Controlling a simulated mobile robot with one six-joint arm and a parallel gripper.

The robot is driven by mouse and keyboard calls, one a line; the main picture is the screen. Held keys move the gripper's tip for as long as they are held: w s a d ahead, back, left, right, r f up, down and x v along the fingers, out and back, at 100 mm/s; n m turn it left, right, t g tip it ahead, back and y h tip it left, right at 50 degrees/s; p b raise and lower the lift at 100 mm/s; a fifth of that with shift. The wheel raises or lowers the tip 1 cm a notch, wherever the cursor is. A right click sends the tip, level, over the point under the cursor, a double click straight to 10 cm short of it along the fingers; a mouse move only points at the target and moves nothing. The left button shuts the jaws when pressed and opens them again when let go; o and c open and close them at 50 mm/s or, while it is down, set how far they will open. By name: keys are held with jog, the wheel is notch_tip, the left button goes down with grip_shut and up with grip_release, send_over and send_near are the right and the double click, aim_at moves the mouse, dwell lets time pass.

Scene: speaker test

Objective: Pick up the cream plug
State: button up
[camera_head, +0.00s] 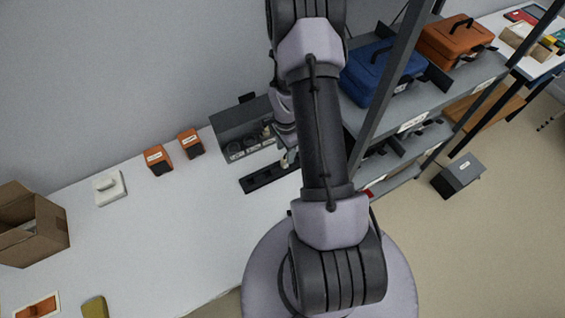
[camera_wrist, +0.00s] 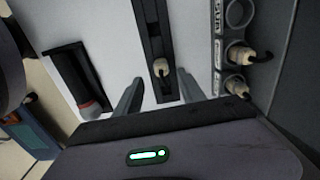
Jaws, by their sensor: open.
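In the wrist view a small cream plug (camera_wrist: 160,67) sits in a long black rail (camera_wrist: 151,30) on the white table. My gripper (camera_wrist: 161,77) is open, with one grey finger on each side of the rail. The plug shows between the fingertips, with no visible contact. Two more cream plugs, an upper one (camera_wrist: 240,53) and a lower one (camera_wrist: 237,86), sit at round sockets in a grey panel to the right. In the head view the black rail (camera_head: 258,183) lies beside the grey socket box (camera_head: 232,122). My arm hides most of the gripper there.
A dark tray (camera_wrist: 62,62) holding a reddish-ended item (camera_wrist: 90,107) is left of the fingers. The grey box stands close on the right. Two orange blocks (camera_head: 158,158) and a white device (camera_head: 109,188) are farther left. Shelves with a blue case (camera_head: 374,72) stand right of my arm.

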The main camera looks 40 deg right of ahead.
aim_at(284, 158)
notch_tip(284, 158, down, 6)
jog(key=shift+w+f+b, duration=0.1)
jog(key=shift+w+b, duration=0.05)
jog(key=shift+b, duration=0.65)
grip_shut()
